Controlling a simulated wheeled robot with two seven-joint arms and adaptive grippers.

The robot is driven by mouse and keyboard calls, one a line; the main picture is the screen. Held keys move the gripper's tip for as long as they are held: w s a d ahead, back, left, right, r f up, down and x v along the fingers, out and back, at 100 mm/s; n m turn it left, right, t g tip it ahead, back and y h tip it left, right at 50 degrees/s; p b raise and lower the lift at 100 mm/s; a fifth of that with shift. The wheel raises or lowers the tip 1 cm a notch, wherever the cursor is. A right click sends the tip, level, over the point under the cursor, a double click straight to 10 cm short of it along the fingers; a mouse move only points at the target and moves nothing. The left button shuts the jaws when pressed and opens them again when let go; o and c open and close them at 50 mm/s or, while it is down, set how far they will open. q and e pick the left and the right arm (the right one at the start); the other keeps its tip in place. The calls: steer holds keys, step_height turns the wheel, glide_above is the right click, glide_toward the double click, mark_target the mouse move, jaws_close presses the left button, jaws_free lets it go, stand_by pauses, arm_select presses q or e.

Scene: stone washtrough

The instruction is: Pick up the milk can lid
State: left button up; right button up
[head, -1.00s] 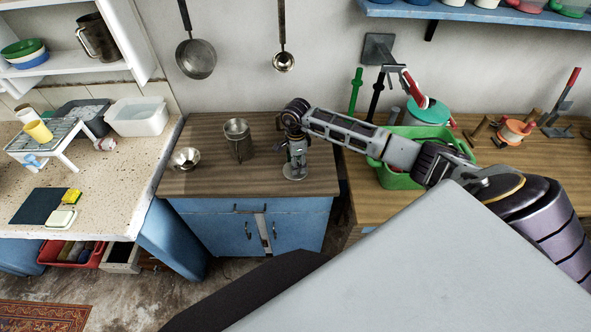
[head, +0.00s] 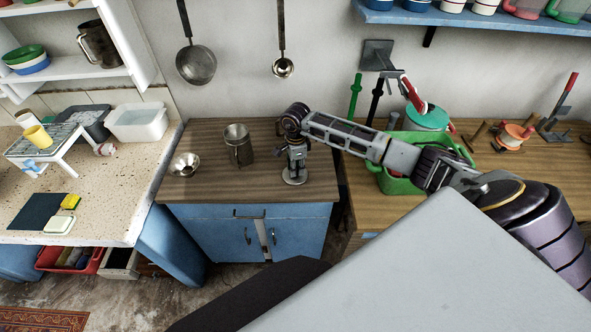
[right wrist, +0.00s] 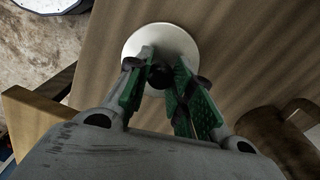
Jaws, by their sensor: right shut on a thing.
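The milk can lid (head: 294,181) is a small round metal disc with a dark knob, at the right end of the wooden top of the blue cabinet. My right gripper (head: 296,165) points straight down over it and is shut on its knob. In the right wrist view the pale lid (right wrist: 178,38) shows beyond the green-padded fingers (right wrist: 160,85), with the dark knob between them. The lid appears to be on the wood or very close to it; I cannot tell which. My left gripper is not in view.
A metal milk can (head: 238,145) and a metal funnel (head: 184,165) stand left of the lid on the cabinet top (head: 215,190). A green basin (head: 400,184) is on the wooden counter to the right. A ladle and a strainer hang on the wall above.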

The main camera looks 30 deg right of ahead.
step_height(320, 180, up, 10)
steer(key=b, duration=0.1)
steer(key=shift+f, duration=0.2)
stand_by(0.7)
